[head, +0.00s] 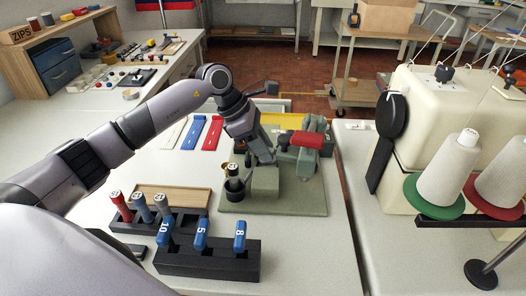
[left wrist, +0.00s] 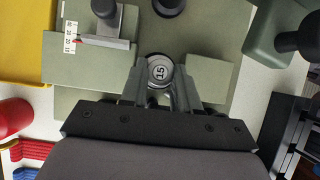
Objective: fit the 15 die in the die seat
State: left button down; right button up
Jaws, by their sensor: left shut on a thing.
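My left gripper (head: 264,160) reaches down over the green-grey press on its base plate (head: 290,205). In the left wrist view its fingers (left wrist: 160,92) are closed on the sides of the round grey 15 die (left wrist: 159,72), whose number faces the camera. In the head view I cannot make out the die at the fingers. The die sits between two green-grey blocks, the left one (left wrist: 85,62) and the right one (left wrist: 210,75). I cannot see the die seat under the die, nor tell whether the die touches it. My right gripper is not in view.
Black racks in front hold numbered tools with blue handles (head: 201,235) and red and grey handles (head: 121,206). A red cylinder (head: 306,140) is at the press's right. Thread cones (head: 441,180) stand far right.

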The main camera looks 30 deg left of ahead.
pick_arm(q)
jog(key=shift+f, duration=0.9)
jog(key=shift+f, duration=0.1)
jog(key=shift+f+b, duration=0.3)
jog(key=shift+b, duration=0.05)
jog(key=c, duration=1.1)
grip_release()
jog(key=shift+r, duration=0.1)
jog(key=shift+r+p, duration=0.45)
jog(key=shift+p, duration=0.05)
jog(key=v, duration=1.1)
jog(key=shift+s+a+r+b, duration=0.15)
jog(key=shift+a+r+b, duration=0.1)
jog(key=shift+r+b, duration=0.1)
jog(key=shift+f, duration=0.1)
